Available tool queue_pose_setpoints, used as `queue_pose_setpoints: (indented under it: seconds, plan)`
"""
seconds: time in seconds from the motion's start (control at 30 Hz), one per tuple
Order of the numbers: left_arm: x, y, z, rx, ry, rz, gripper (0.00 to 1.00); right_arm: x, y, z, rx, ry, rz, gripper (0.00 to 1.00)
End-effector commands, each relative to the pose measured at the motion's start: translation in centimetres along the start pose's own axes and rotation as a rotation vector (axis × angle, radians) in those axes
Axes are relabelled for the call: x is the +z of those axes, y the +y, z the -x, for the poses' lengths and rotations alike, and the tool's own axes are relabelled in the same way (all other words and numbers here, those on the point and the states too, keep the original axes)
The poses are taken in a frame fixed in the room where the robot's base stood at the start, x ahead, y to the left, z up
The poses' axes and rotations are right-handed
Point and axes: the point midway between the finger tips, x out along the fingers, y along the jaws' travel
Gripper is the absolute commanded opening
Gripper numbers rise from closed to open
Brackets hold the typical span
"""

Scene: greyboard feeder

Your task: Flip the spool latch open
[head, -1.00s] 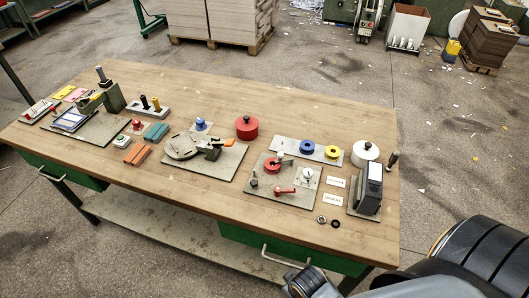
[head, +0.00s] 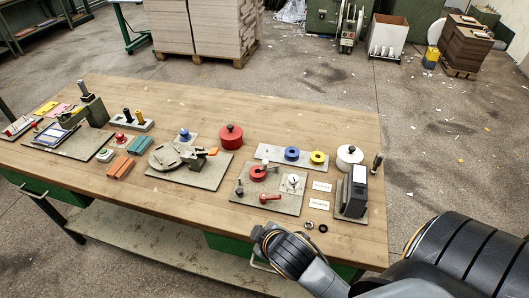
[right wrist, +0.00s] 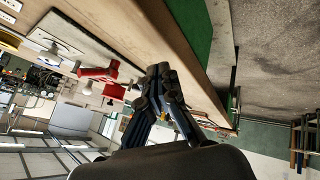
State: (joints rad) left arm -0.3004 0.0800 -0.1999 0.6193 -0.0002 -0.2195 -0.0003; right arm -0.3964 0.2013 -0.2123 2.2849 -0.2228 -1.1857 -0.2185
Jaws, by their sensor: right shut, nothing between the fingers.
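A grey board (head: 275,203) lies on the table in the head view. It carries a red spool (head: 257,173), a red-handled lever (head: 270,198), a white dial piece (head: 293,181) and a small dark peg (head: 239,190). I cannot tell for sure which part is the spool latch. A red lever-like part (right wrist: 98,74) shows in the right wrist view, left of my right gripper (right wrist: 157,72). That gripper is shut and empty, apart from the red part and near the table's edge. My left gripper is in neither view.
A strip with blue (head: 292,153) and yellow (head: 317,157) reels lies behind the board. A white pot (head: 349,156) and a dark upright device (head: 356,190) stand to its right. A red knobbed pot (head: 231,135) stands behind left. The front table strip is mostly clear.

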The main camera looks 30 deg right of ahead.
Motion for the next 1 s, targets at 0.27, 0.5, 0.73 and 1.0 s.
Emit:
queue_pose_setpoints:
  seconds: [0.27,0.5,0.73,1.0]
  plan:
    - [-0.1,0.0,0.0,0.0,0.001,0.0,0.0,-14.9,7.4,0.7,0.445,0.41,0.601,0.0]
    - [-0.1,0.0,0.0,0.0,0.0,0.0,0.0,-27.2,7.9,6.4,0.959,0.706,1.278,0.0]
    - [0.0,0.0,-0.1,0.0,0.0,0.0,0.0,-32.7,2.9,10.1,1.476,0.876,1.975,0.0]
    - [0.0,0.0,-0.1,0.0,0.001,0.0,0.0,-30.8,-1.4,6.6,-1.462,-0.702,-2.11,0.0]
